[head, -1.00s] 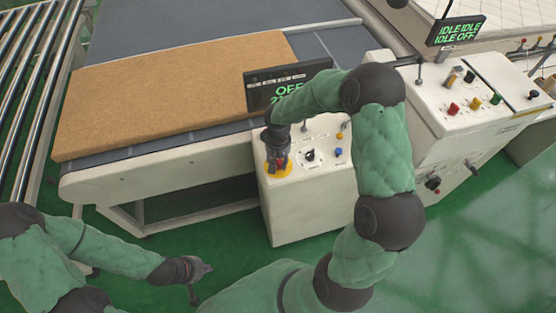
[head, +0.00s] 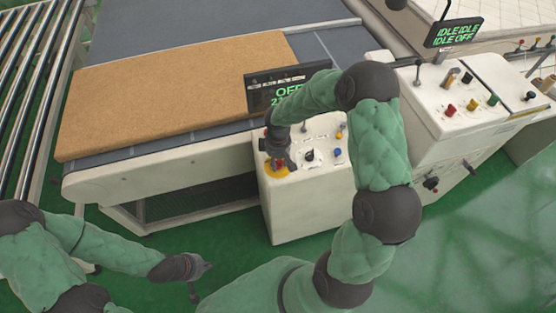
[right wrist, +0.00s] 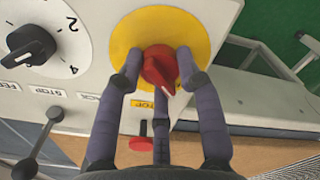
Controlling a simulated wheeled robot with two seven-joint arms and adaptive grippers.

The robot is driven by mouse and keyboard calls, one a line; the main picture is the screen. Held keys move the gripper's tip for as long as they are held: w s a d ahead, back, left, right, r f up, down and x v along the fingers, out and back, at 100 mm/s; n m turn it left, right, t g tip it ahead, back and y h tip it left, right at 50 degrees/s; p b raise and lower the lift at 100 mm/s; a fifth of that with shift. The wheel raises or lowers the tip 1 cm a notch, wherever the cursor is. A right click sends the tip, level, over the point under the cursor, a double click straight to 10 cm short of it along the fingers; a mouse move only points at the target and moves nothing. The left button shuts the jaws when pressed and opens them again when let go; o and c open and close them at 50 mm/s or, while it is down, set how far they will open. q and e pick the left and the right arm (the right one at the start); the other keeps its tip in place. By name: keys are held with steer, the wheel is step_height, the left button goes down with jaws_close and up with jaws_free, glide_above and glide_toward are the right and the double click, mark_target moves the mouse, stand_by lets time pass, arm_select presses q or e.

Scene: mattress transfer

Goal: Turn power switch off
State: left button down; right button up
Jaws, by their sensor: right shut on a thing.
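The power switch is a red rotary knob (right wrist: 160,66) on a round yellow plate (right wrist: 196,36) of the white control box. The plate also shows in the head view (head: 270,171), at the box's left end. My right gripper (head: 279,163) reaches down onto the switch. In the right wrist view its fingers stand around the red knob, shut on it; the knob's pointer end faces down and slightly right. My left gripper (head: 203,278) hangs low at the left, away from the box, its fingers spread and empty.
A display (head: 288,88), partly covered by my right arm, reads OFF. A black selector knob (right wrist: 31,46) and a lever (right wrist: 38,143) stand beside the switch. A brown mattress slab (head: 180,95) lies on the conveyor (head: 150,170). Another control console (head: 440,120) stands at right.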

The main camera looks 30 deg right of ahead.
mark_target(278, 161)
stand_by(0.5)
steer(key=o, duration=1.2)
steer(key=shift+c, duration=0.2)
steer(key=shift+r, duration=0.1)
step_height(278, 161, up, 12)
